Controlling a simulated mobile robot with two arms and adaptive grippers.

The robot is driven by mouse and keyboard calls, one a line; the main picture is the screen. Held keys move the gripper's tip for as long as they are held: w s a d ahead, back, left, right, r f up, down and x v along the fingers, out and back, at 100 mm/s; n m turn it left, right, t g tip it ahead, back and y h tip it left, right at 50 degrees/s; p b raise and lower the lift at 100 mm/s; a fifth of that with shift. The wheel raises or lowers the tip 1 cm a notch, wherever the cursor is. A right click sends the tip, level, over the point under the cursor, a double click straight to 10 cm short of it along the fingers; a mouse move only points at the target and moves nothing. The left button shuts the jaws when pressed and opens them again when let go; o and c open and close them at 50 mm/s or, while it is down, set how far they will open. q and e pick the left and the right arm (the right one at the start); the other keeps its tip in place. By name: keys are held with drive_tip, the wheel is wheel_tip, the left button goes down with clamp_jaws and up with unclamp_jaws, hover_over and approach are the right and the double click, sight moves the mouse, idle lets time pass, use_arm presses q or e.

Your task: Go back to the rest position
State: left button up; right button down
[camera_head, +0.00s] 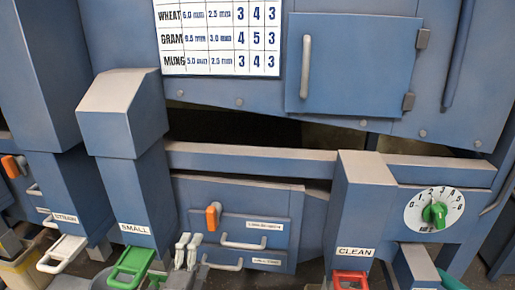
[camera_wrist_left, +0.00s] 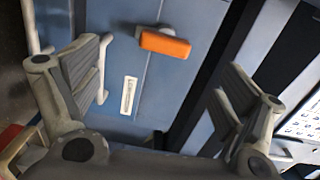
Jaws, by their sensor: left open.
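My left gripper (camera_wrist_left: 160,95) shows in the left wrist view with its two grey fingers spread wide apart. Nothing is between the fingers. An orange lever (camera_wrist_left: 165,43) on the blue machine front lies ahead of the gripper, beyond the fingertips and apart from them. In the head view, two pale upright pieces (camera_head: 187,250) stand near the bottom, left of the orange lever (camera_head: 213,215); I cannot tell if they are part of my gripper. My right gripper is in neither view.
The blue machine (camera_head: 230,50) fills the head view. Drawer handles (camera_head: 243,243) stick out below the orange lever. Chutes marked SMALL (camera_head: 125,180) and CLEAN (camera_head: 358,210) project forward, with a green gate (camera_head: 133,262) and a red gate (camera_head: 350,279). A green dial (camera_head: 435,212) is at the right.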

use_arm(q)
drive_tip(key=s+a+f+n+g+y, duration=0.35)
drive_tip(key=s+f+n+g, duration=0.25)
drive_tip(key=s+f+n, duration=0.35)
drive_tip(key=s+d+f+n+g+h, duration=0.2)
drive_tip(key=s+n+g, duration=0.15)
drive_tip(key=s, duration=0.65)
drive_tip(key=s+d+f+n+g+h, duration=0.1)
drive_tip(key=s+d+n+g+h, duration=0.3)
drive_tip(key=s, duration=0.7)
wheel_tip(320, 180, down, 25)
drive_tip(key=a+m+g+y, duration=0.2)
drive_tip(key=s+a+f+g, duration=0.1)
drive_tip(key=s+a+f, duration=0.2)
drive_tip(key=s+f, duration=1.4)
drive_tip(key=shift+s, duration=0.3)
drive_tip(key=shift+f+y, duration=0.1)
drive_tip(key=shift+y, duration=0.15)
